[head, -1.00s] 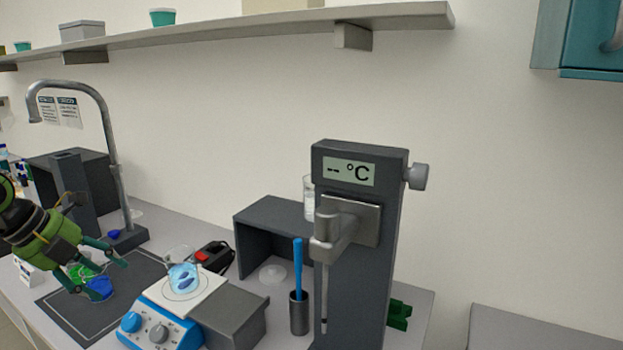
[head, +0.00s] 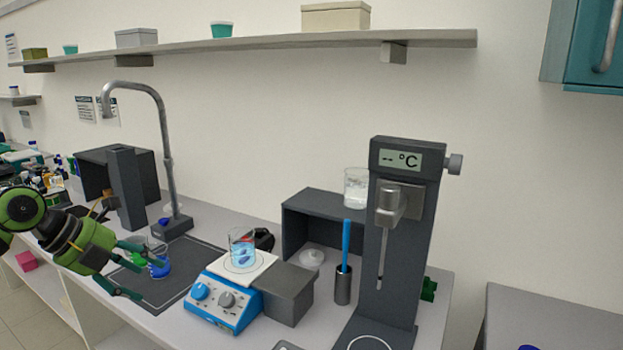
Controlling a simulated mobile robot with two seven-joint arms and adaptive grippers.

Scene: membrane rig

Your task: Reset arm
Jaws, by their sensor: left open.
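My left gripper (head: 134,268) comes in from the left over the dark mat (head: 183,263). Its green fingers are spread apart and I see nothing held between them. A small vessel with blue contents (head: 159,267) stands on the mat close to the upper finger; whether they touch I cannot tell. My right gripper is not in view.
A blue hot plate (head: 222,301) carries a beaker of blue liquid (head: 242,249). A grey temperature stand (head: 403,240) with a probe rises to the right. A holder with a blue rod (head: 343,284) and a curved tap (head: 165,155) also stand on the bench.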

